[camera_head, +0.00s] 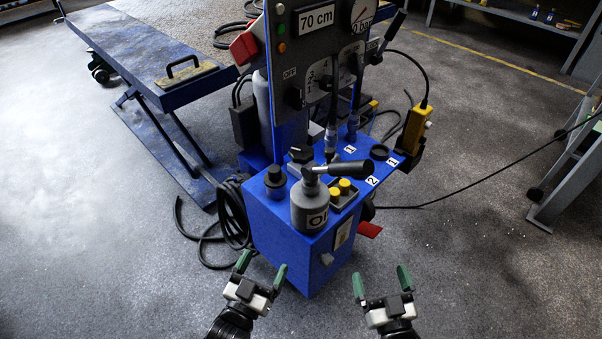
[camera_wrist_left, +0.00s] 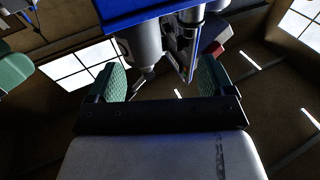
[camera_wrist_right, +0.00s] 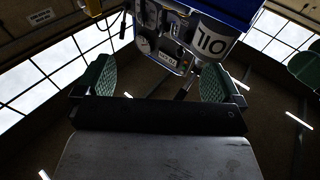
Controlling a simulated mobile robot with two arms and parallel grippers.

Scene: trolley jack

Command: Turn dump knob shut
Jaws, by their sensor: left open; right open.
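A blue jack cabinet (camera_head: 285,230) stands in the middle of the head view. Its top carries a black round knob (camera_head: 274,177) at the left, a black knob (camera_head: 301,154) behind the grey oil canister (camera_head: 310,205), and a dark round knob (camera_head: 380,152) at the right. No readable label shows which is the dump knob. My left gripper (camera_head: 262,268) is open and empty in front of the cabinet's lower left. My right gripper (camera_head: 381,280) is open and empty, to the right of the cabinet's front. Both are apart from the cabinet.
An upright panel (camera_head: 318,60) with a "70 cm" display, a gauge and switches rises behind. A yellow pendant (camera_head: 413,130) hangs at its right. Black hoses (camera_head: 232,215) lie left. A blue lift table (camera_head: 150,75) stands behind left.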

